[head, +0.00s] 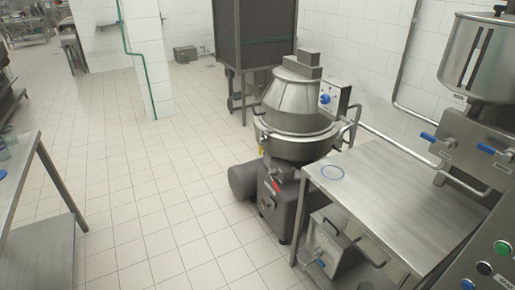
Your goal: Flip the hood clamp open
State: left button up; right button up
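A steel kettle machine (300,150) stands right of centre, with a cone-shaped metal hood (297,100) sitting down on its bowl. A small bracket-like part (261,128) shows at the left of the bowl's rim. It may be the hood clamp, but it is too small to tell whether it is open or shut. Neither my left nor my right gripper is in view.
Another steel table (18,165) is at the left edge. The tiled floor (130,180) between is clear.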

aim_at(262, 139)
jog(key=i+j+z, duration=0.1)
jog(key=i+j, duration=0.25)
jog(key=i+j+z, duration=0.1)
jog(key=i+j, duration=0.2)
jog(key=i+j+z, duration=0.1)
jog(key=i+j, duration=0.2)
jog(key=i+j+z, duration=0.15)
jog(key=i+j, duration=0.15)
jog(key=j, duration=0.25)
jog(key=i+j+z, duration=0.1)
jog(key=i+j, duration=0.2)
jog(key=i+j+z, duration=0.1)
jog(key=i+j, duration=0.15)
jog(key=j, duration=0.35)
jog(key=i+j+z, duration=0.1)
jog(key=i+j, duration=0.15)
jog(key=j, duration=0.2)
jog(key=i+j+z, duration=0.1)
jog(key=j, duration=0.4)
jog(key=i, duration=0.1)
